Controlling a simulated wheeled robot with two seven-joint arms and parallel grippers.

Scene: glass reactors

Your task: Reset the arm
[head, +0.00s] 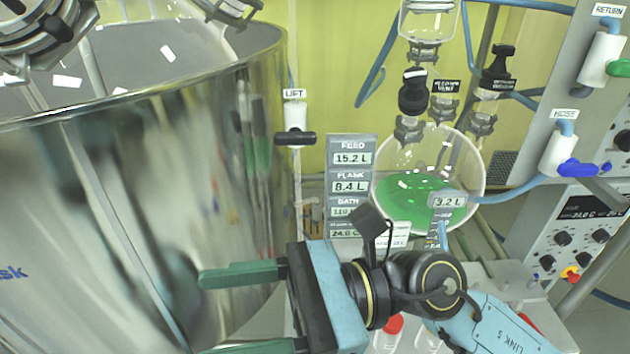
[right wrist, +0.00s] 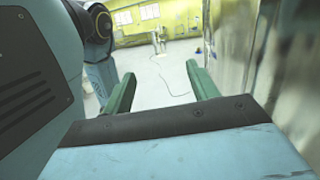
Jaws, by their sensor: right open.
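My right arm reaches in from the lower right in the head view. Its gripper (head: 200,315) points left, with the green fingers spread apart and nothing between them. The fingertips are in front of the large shiny metal vessel (head: 130,210); I cannot tell whether they touch it. In the right wrist view the two green fingers of the gripper (right wrist: 158,85) stand wide apart, with pale floor between them. The metal wall (right wrist: 255,70) is close beside the right-hand finger there. My left gripper is not in view.
A round glass flask (head: 400,160) with green liquid is behind my right arm. A LIFT handle (head: 295,138) is right of the vessel. Control panels (head: 585,235) with a blue HOSE valve (head: 578,169) stand at the right. Open floor (right wrist: 160,70) shows beyond the fingers.

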